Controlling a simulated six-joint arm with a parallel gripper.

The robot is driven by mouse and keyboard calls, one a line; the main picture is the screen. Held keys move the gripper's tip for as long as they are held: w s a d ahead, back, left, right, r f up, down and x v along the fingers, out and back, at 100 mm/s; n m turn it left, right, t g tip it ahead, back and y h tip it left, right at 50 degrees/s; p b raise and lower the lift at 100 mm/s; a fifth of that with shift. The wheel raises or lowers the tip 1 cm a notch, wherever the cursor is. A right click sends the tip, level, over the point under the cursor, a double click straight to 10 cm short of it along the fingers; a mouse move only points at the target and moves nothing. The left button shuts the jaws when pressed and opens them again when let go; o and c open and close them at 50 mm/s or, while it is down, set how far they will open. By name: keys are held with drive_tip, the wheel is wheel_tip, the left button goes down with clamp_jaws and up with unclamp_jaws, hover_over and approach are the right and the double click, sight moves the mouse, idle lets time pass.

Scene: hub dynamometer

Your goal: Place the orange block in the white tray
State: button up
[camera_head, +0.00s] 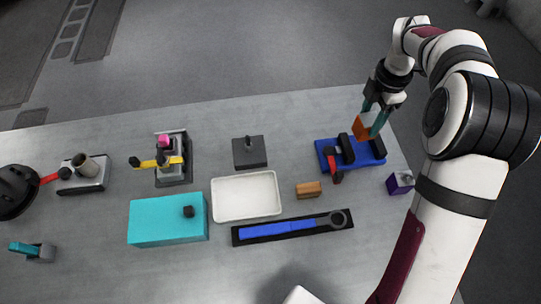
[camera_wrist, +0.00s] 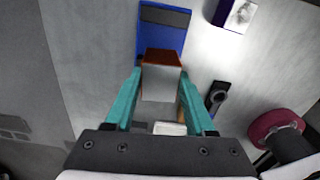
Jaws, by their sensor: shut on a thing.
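The orange block (camera_head: 363,126) is between the teal fingers of my gripper (camera_head: 375,120), which is shut on it. In the head view it is at the right, above or near the back of a blue fixture; whether it touches the fixture I cannot tell. In the wrist view the block (camera_wrist: 163,57) shows an orange edge and a pale grey face between the two fingertips (camera_wrist: 160,84). The white tray (camera_head: 246,218) lies left of the gripper, near the table's middle. It is shallow, rectangular and empty.
The blue fixture (camera_head: 372,159) has black bars and a red-handled part. A brown block (camera_head: 308,189) lies between it and the tray. A blue-handled wrench (camera_head: 278,229) lies in front, a cyan box (camera_head: 168,221) left, a grey block with a post (camera_head: 250,153) behind. A purple block (camera_head: 400,183) stands right.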

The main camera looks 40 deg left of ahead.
drive_tip(key=s+a+r+n, duration=0.1)
drive_tip(key=s+a+n, duration=0.4)
drive_tip(key=s, duration=0.6)
drive_tip(key=n, duration=0.3)
hover_over(246, 198)
wheel_tip(246, 198, down, 7)
wheel_tip(246, 198, down, 3)
drive_tip(key=shift+f, duration=0.1)
drive_tip(key=shift+a+f, duration=0.1)
drive_tip(key=shift+f, duration=0.2)
drive_tip(key=shift+f, duration=0.15)
drive_tip(key=o, duration=1.3)
drive_tip(key=shift+c, duration=0.2)
